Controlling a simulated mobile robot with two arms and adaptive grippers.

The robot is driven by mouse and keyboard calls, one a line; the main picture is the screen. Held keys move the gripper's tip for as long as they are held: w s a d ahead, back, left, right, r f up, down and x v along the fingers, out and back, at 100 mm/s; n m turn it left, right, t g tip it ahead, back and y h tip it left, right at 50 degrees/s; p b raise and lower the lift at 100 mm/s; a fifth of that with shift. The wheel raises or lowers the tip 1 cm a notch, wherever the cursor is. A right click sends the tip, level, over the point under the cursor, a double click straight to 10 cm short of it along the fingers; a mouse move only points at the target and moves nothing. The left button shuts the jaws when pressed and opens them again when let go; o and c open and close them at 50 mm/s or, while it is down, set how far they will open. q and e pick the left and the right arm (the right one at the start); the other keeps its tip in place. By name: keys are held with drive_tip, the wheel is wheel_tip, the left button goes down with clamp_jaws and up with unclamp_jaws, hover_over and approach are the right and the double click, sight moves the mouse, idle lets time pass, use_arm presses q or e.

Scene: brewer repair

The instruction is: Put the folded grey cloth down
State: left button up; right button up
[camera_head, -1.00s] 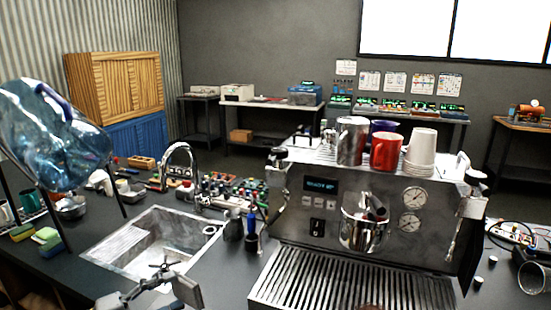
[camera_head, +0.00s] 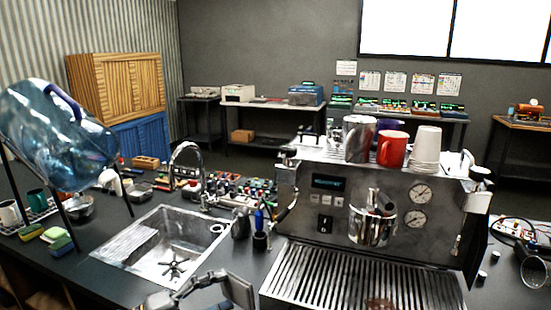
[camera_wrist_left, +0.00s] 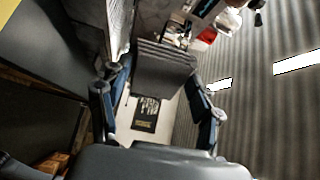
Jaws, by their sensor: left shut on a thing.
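My left gripper (camera_head: 215,285) is at the bottom of the head view, in front of the sink and left of the espresso machine's drip tray. A flat grey slab, which looks like the folded grey cloth (camera_head: 241,293), stands at its fingertips. In the left wrist view, the gripper's two dark fingers (camera_wrist_left: 160,90) flank a dark grey, ribbed folded cloth (camera_wrist_left: 165,68) and are shut on it. The cloth is held up. Its lower edge is cut off in the head view. My right gripper is in neither view.
The espresso machine (camera_head: 335,222) with its slatted drip tray (camera_head: 335,280) stands to the right. The steel sink (camera_head: 130,250) is to the left, with sponges (camera_head: 58,240) and a water jug (camera_head: 55,135) beyond. Dark counter shows between sink and machine.

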use_arm(q)
drive_tip(key=s+f+n+t+y, duration=0.65)
drive_tip(key=s+f, duration=0.25)
drive_tip(key=f, duration=0.2)
drive_tip(key=s+a+r+n+t+y, duration=0.2)
drive_tip(key=s+a+r+n+y, duration=0.3)
drive_tip(key=s+a+y, duration=0.2)
drive_tip(key=shift+s+r+n+t+y, duration=0.25)
drive_tip(key=shift+s+n+t+y, duration=0.15)
drive_tip(key=shift+y, duration=0.85)
drive_tip(key=shift+w, duration=0.1)
drive_tip(key=shift+a, duration=0.1)
idle(0.3)
